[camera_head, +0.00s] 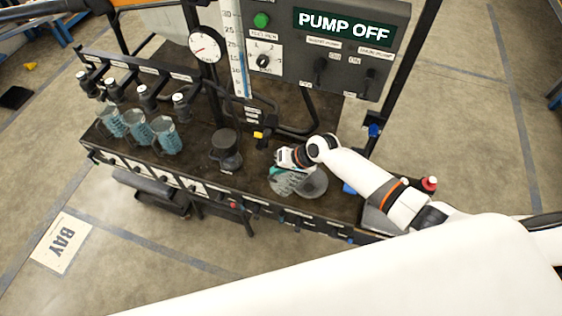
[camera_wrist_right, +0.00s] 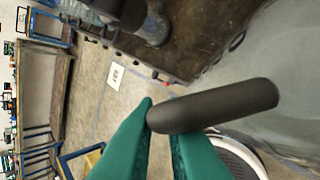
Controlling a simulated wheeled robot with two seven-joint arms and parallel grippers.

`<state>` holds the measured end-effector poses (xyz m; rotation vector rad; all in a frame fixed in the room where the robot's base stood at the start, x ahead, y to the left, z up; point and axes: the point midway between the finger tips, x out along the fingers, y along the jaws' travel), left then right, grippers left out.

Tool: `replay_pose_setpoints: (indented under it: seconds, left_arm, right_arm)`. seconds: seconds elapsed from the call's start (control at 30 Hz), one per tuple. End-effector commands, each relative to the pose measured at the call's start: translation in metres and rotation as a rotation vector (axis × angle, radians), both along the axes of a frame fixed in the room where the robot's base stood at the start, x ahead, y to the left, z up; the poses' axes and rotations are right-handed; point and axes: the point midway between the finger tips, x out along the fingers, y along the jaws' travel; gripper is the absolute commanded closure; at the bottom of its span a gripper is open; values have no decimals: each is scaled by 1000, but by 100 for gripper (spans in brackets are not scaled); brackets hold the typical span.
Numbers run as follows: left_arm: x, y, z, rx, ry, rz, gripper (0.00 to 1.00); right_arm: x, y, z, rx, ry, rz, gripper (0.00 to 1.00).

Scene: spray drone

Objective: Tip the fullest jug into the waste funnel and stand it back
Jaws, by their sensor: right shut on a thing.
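My right gripper (camera_head: 276,170) is shut on the dark handle (camera_wrist_right: 215,105) of a clear jug (camera_head: 287,183). The teal fingers close around the handle in the right wrist view (camera_wrist_right: 160,122), and part of the jug's clear wall (camera_wrist_right: 292,65) shows beside it. In the head view the jug looks tilted over the right part of the bench, by a grey round shape; I cannot tell whether that is the funnel or how much liquid is in the jug. Three jugs with blue liquid stand at the left: one (camera_head: 109,123), a second (camera_head: 135,125) and a third (camera_head: 166,136). My left gripper is not in view.
A dark cylindrical vessel (camera_head: 225,147) stands mid-bench. Taps (camera_head: 145,94) overhang the left jugs. A round gauge (camera_head: 205,47), a vertical scale (camera_head: 236,50) and a control box (camera_head: 330,45) reading PUMP OFF rise behind. A red-capped item (camera_head: 429,184) is near my right arm.

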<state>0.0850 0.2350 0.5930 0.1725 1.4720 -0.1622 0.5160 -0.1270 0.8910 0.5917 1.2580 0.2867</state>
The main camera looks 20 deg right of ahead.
Motion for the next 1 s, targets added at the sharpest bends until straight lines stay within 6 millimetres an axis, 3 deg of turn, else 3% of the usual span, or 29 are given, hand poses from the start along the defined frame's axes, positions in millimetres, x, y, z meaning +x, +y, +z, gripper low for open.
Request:
replay_pose_setpoints:
  seconds: [0.03,0.2,0.4,0.7,1.0]
  left_arm:
    - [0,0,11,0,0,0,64]
    - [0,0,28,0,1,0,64]
    - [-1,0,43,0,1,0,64]
    - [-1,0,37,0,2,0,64]
    - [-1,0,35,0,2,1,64]
  right_arm:
    - [0,3,5,-21,-3,1,100]
    - [-1,8,4,-101,-16,3,100]
    - [-1,5,-18,-300,-46,3,100]
    - [0,1,-46,-541,-85,2,100]
    - [0,-2,-51,-613,-97,0,100]
